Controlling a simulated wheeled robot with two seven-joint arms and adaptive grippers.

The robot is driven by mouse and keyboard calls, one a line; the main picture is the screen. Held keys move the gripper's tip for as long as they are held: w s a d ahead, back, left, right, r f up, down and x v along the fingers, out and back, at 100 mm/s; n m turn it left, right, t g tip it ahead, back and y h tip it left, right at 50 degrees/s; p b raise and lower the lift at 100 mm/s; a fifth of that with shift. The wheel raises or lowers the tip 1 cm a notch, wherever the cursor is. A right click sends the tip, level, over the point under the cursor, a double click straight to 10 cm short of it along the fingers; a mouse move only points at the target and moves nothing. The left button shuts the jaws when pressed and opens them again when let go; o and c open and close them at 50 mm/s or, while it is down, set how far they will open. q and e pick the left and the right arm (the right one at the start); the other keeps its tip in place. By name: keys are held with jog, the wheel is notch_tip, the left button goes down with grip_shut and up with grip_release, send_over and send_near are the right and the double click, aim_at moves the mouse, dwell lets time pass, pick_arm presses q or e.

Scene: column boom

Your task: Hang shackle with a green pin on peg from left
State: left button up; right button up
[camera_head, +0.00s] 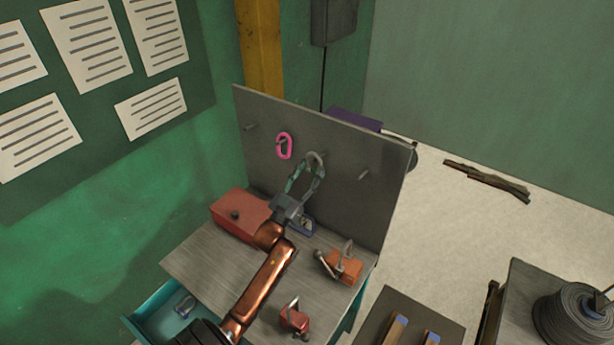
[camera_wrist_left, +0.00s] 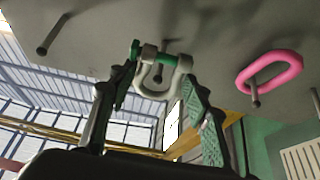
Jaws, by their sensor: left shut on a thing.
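The shackle (camera_head: 317,159) is pale grey metal, raised in front of the grey pegboard. Its green pin (camera_wrist_left: 167,59) shows in the left wrist view, with the grey bow (camera_wrist_left: 160,88) below it. My left gripper (camera_head: 305,178) is shut on the shackle, and its green-padded fingers also show in the left wrist view (camera_wrist_left: 158,76). A peg end appears within the shackle's outline; I cannot tell whether it passes through. One bare peg (camera_head: 251,127) is at the board's left, another (camera_head: 364,174) at its right. My right gripper is not in view.
A pink link (camera_head: 285,146) hangs on the peg left of my gripper. Below are a red box (camera_head: 238,214), an orange block with metal hardware (camera_head: 345,267) and a red shackle-like piece (camera_head: 294,319). A teal drawer (camera_head: 155,320) stands open at front left.

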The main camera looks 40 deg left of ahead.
aim_at(312, 172)
pick_arm(q)
jog(key=shift+w+a+f+b, duration=0.15)
jog(key=shift+w+b, duration=0.35)
jog(key=shift+w, duration=0.25)
jog(key=shift+w+a+f+b, duration=0.15)
jog(key=shift+w+b, duration=0.35)
jog(key=shift+w, duration=0.25)
jog(key=shift+w+f+b, duration=0.3)
jog(key=shift+w+f, duration=0.15)
jog(key=shift+w, duration=0.3)
jog(key=o, duration=1.4)
jog(key=shift+o, duration=0.2)
jog(key=shift+f, duration=0.15)
jog(key=v, duration=1.2)
